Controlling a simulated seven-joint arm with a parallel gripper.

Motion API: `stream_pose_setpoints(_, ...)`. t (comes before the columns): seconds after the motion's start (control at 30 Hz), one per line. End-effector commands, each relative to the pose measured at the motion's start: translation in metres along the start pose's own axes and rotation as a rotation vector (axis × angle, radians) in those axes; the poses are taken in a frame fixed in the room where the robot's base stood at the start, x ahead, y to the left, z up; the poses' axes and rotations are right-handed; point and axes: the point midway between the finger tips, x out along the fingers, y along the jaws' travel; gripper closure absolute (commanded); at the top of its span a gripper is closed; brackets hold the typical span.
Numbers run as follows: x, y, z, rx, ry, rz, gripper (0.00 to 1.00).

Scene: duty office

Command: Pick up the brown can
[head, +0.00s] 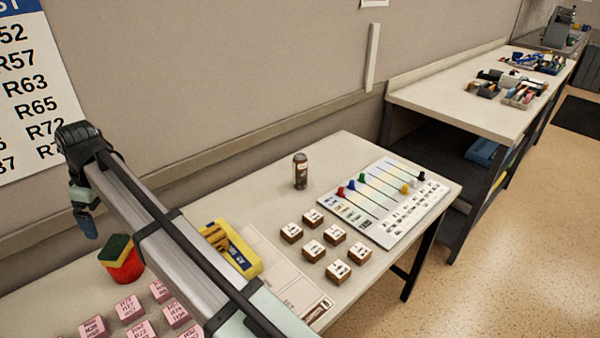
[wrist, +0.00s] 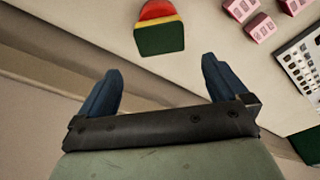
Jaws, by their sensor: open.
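The brown can (head: 300,171) stands upright on the back part of the table in the head view, left of a white board with coloured pegs. It does not show in the wrist view. My gripper (head: 82,212) is at the left in the head view, in the air near the wall and far to the left of the can. In the wrist view my gripper (wrist: 160,82) has its two blue fingers wide apart with nothing between them.
A red cup with a sponge (head: 122,262) stands on the table near my gripper. Pink blocks (head: 130,309), a yellow tray (head: 232,249) and several brown-sided white blocks (head: 313,249) lie around. The pegged board (head: 390,200) is right of the can. Bare tabletop surrounds the can's left side.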

Motion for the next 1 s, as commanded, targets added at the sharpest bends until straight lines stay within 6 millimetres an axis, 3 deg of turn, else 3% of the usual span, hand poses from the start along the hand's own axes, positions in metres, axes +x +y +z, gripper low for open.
stream_pose_setpoints(0.17, 0.000, 0.000, 0.000, 0.000, 0.000, 0.000, 0.14)
stream_pose_setpoints(0.47, -0.001, 0.007, 0.005, 0.011, 0.000, 0.002, 0.14)
stream_pose_setpoints(0.57, -0.003, 0.027, 0.019, 0.041, 0.000, 0.006, 0.14)
stream_pose_setpoints(0.67, -0.006, 0.059, 0.043, 0.091, -0.001, 0.014, 0.14)
stream_pose_setpoints(1.0, -0.020, 0.177, 0.154, 0.293, -0.004, 0.040, 0.14)
